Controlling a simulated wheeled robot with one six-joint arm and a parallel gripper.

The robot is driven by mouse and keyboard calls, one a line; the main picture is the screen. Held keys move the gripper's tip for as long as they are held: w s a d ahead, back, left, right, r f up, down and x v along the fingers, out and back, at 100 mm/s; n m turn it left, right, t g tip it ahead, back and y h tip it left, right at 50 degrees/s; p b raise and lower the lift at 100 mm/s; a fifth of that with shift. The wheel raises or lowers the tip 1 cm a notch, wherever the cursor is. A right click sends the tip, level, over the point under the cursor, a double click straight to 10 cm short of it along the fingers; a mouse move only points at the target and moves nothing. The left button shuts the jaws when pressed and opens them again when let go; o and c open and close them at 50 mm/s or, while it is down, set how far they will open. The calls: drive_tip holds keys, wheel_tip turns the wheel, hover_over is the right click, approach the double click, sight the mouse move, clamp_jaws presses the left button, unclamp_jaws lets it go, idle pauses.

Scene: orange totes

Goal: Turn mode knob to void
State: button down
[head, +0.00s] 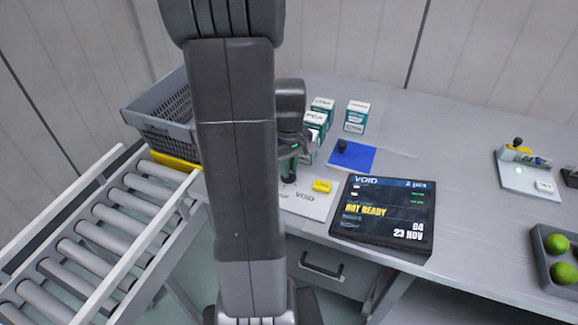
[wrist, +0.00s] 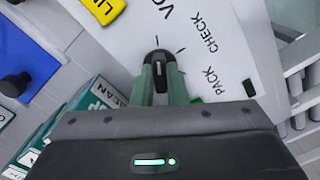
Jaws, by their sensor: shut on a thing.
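The mode knob (wrist: 160,63) is small and black with a pale line on top, set in a white panel (wrist: 225,20). The panel is printed PACK, CHECK and a partly cut-off "VO" in the wrist view; VOID reads on the panel (head: 300,206) in the head view. My gripper (wrist: 161,82) has its two green fingers shut on the knob. In the head view my gripper (head: 289,172) points down at the panel's left part, where it hides the knob. Which label the pale line points to is hard to tell.
A black display (head: 385,215) reads VOID and NOT READY. A yellow block (head: 322,186) is on the panel. White-green boxes (head: 357,116) and a blue pad (head: 352,156) stand behind. A grey crate (head: 165,125) and roller conveyor (head: 110,235) are left.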

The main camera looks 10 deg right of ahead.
drive_tip(key=shift+w+r+n, duration=0.1)
drive_tip(key=shift+n, duration=0.2)
drive_tip(key=c, duration=1.4)
unclamp_jaws()
drive_tip(key=shift+c, duration=0.2)
wheel_tip(320, 180, up, 14)
drive_tip(key=shift+p, duration=0.35)
drive_tip(key=shift+f, duration=0.2)
wheel_tip(320, 180, down, 14)
drive_tip(key=shift+r+b, duration=0.1)
drive_tip(key=shift+b, duration=0.25)
